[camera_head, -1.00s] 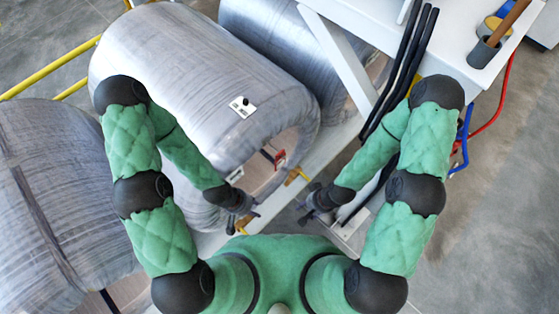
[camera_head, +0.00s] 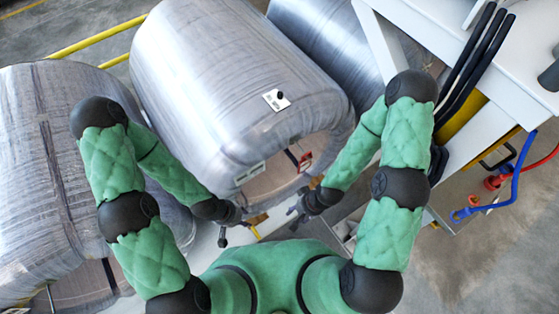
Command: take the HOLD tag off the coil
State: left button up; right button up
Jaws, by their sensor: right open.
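The wrapped coil (camera_head: 235,75) lies on its side in the upper middle, in shiny grey film. A small red and white tag (camera_head: 304,161) shows at its open end, probably the HOLD tag; its lettering is too small to read.
Another wrapped coil (camera_head: 60,180) lies at left, and a third (camera_head: 330,35) stands behind. A white bench (camera_head: 520,70) with black hoses (camera_head: 478,62) is at right, with red and blue cables (camera_head: 505,185) below. A yellow rail (camera_head: 95,38) runs behind. Bare floor is at lower right.

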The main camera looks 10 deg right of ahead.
aim_at(305, 163)
jog(key=k+l+u, duration=0.15)
jog(key=l+u, duration=0.3)
jog(key=k+l+u, duration=0.2)
jog(key=u, duration=0.25)
jog(key=k+l+u, duration=0.3)
jog(key=u, duration=0.15)
jog(key=k+l, duration=0.25)
jog(key=i, duration=0.45)
